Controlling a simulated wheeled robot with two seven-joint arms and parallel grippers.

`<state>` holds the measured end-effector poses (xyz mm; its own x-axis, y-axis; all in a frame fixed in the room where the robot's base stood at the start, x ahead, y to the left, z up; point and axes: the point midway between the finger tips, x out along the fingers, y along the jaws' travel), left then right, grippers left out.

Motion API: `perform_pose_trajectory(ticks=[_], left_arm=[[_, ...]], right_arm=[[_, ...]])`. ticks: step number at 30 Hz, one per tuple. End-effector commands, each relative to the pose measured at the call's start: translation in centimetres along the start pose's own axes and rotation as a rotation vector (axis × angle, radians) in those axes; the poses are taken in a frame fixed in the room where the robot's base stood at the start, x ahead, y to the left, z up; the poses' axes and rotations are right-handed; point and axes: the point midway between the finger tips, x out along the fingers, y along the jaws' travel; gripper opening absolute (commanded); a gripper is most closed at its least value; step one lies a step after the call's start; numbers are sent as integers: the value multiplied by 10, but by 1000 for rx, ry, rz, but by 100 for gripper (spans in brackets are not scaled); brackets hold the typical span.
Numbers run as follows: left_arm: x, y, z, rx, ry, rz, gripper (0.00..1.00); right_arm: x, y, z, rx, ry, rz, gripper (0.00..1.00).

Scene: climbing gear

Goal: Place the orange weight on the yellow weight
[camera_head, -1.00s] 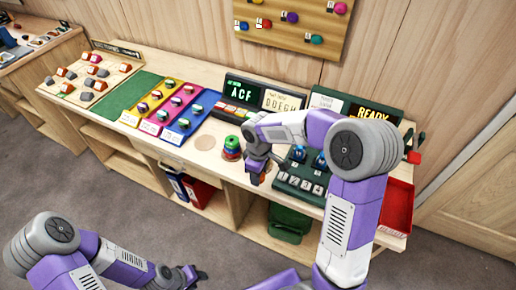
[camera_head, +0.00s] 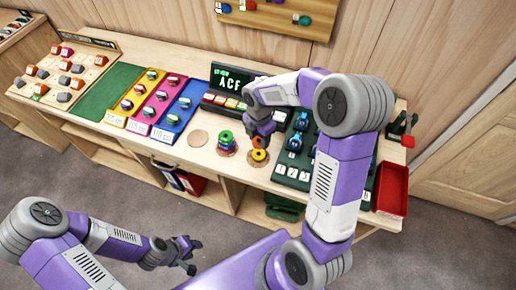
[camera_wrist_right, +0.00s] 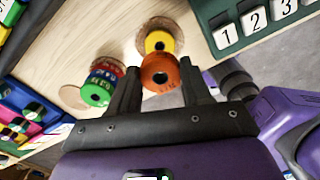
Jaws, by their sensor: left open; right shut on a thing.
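The orange weight (camera_wrist_right: 160,72) is a short spool with a hole, held between the two fingers of my right gripper (camera_wrist_right: 158,92). In the head view the orange weight (camera_head: 259,142) shows below my right gripper (camera_head: 262,130), just above the yellow weight in the picture. The yellow weight (camera_head: 258,156) sits on a brown round spot on the table. In the right wrist view the yellow weight (camera_wrist_right: 159,41) is beyond the orange one and partly covered by it. Contact between them cannot be told. My left gripper (camera_head: 190,256) is open and empty, low in front of the table.
A stack of green, red and blue weights (camera_head: 226,139) stands just left of the yellow weight. A dark green numbered panel (camera_head: 294,172) is close on the right. An empty round spot (camera_head: 198,138) lies left of the stack. A red tray (camera_head: 391,188) is at the right end.

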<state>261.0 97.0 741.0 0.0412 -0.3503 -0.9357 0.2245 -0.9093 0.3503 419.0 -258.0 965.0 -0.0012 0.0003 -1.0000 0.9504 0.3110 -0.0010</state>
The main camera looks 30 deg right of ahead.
Motion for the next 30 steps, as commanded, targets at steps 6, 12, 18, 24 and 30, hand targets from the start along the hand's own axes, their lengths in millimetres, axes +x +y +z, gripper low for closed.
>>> perform_pose_trajectory(ticks=[6, 12, 18, 24, 30], left_arm=[[6, -2, 0, 0, 0, 0, 43], [11, -4, 0, 0, 0, 0, 43], [13, -5, 0, 0, 0, 0, 43], [13, -5, 0, 0, 0, 0, 43], [15, -5, -1, 0, 0, 0, 43]], right_arm=[[27, 0, 0, 1, 0, 1, 11], [50, 0, 0, 2, 0, -3, 11], [64, 1, 0, 2, -1, 2, 11], [64, 1, 0, 2, -1, 2, 11], [66, 0, 0, 2, -1, 1, 63]])
